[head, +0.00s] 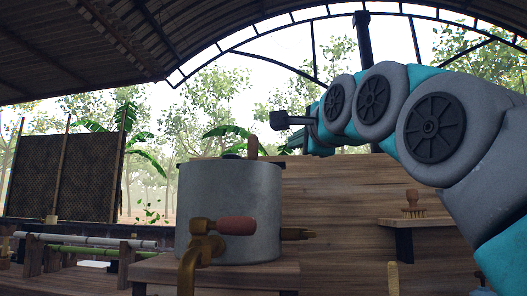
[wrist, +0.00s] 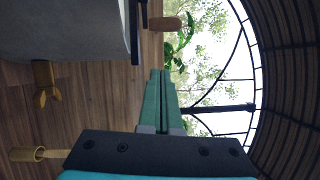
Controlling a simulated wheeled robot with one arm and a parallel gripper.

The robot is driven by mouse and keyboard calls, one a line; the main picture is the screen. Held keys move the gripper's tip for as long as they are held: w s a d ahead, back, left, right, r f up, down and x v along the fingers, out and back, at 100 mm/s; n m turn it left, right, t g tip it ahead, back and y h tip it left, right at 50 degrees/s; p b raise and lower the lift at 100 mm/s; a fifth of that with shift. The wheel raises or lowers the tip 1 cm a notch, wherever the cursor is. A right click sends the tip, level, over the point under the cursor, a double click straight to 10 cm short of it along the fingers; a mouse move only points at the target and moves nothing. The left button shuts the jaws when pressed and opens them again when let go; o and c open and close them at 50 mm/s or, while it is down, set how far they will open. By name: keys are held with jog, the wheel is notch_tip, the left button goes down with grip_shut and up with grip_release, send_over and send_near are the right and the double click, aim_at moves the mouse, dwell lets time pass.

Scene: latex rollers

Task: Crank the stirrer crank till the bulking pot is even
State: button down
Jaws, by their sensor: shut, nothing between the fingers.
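The grey metal bulking pot (head: 228,210) stands on a wooden bench; its side fills the upper left of the sideways wrist view (wrist: 65,25). The stirrer crank shows as an upright wooden handle (head: 253,146) above the pot's rim; in the wrist view the handle (wrist: 165,24) stands by a dark bar (wrist: 134,30). My gripper (head: 288,146) is right of the handle, near its height and apart from it. Its green fingers (wrist: 160,73) are shut and empty. The pot's contents are hidden by its wall.
A brass fitting (head: 190,265) with a reddish grip (head: 237,225) stands before the pot. A brass spout (head: 299,234) sticks out at its right. A shelf (head: 425,222) holds a pronged wooden-handled tool (head: 412,204). The space between my fingers and the crank handle looks clear.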

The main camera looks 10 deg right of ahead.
jog(key=w, duration=0.3)
jog(key=w+p, duration=0.1)
jog(key=w, duration=0.2)
jog(key=w+a+r, duration=0.1)
jog(key=w, duration=0.3)
jog(key=shift+w+p, duration=0.1)
jog(key=shift+p, duration=0.25)
jog(key=shift+w+a+r, duration=0.1)
jog(key=shift+w+a, duration=0.65)
jog(key=shift+a, duration=0.05)
jog(key=shift+w+a+p, duration=0.3)
jog(key=shift+w+a, duration=0.05)
jog(key=shift+a, duration=0.15)
jog(key=shift+w+r+n+y+p, duration=0.1)
jog(key=shift+w+n+y+p, duration=0.4)
jog(key=shift+n+y+p, duration=0.5)
